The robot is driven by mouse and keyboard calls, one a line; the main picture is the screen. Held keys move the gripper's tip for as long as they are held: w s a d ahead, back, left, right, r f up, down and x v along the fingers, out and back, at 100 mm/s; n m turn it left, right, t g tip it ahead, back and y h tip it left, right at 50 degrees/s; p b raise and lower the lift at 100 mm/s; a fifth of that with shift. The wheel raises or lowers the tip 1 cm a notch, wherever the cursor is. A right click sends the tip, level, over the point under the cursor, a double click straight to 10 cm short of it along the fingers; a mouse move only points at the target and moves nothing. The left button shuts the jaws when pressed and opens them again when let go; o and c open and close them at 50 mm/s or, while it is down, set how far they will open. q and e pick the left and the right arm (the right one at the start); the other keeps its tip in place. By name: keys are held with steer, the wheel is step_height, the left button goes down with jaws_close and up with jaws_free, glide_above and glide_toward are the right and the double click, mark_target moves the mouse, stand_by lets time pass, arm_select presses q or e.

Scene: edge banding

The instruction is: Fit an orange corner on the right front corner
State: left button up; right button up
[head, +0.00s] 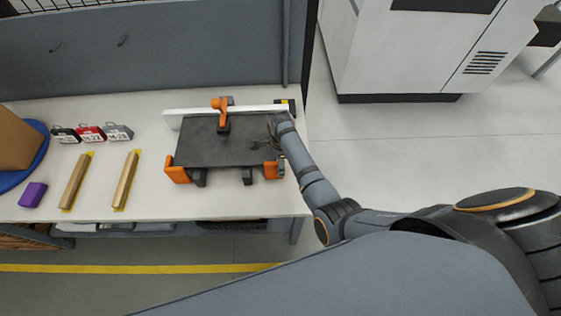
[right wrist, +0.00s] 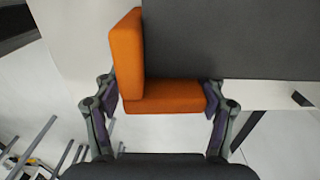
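The dark grey panel (head: 215,143) lies raised on black supports on the white table. An orange corner (head: 176,172) is at its left front corner. Another orange corner (head: 272,169) is at its right front corner; in the right wrist view this L-shaped corner (right wrist: 160,92) lies against the panel (right wrist: 235,40). My right gripper (head: 264,145) shows over the panel's right side in the head view. In the right wrist view my right gripper (right wrist: 161,98) has its fingers apart, one on each side of the corner. I cannot tell whether they touch it. My left gripper is not in view.
An orange clamp (head: 221,110) stands at the panel's back by a white rail (head: 258,108). Two wooden strips (head: 76,182) (head: 126,180), a purple block (head: 33,194), small labelled boxes (head: 91,133) and a blue round tray (head: 36,163) are left. Table is clear in front.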

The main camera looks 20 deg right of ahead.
steer(key=shift+o, duration=1.4)
steer(key=shift+a, duration=0.1)
steer(key=shift+r, duration=0.3)
step_height(320, 180, up, 11)
steer(key=shift+r, duration=0.2)
steer(key=shift+s, duration=0.1)
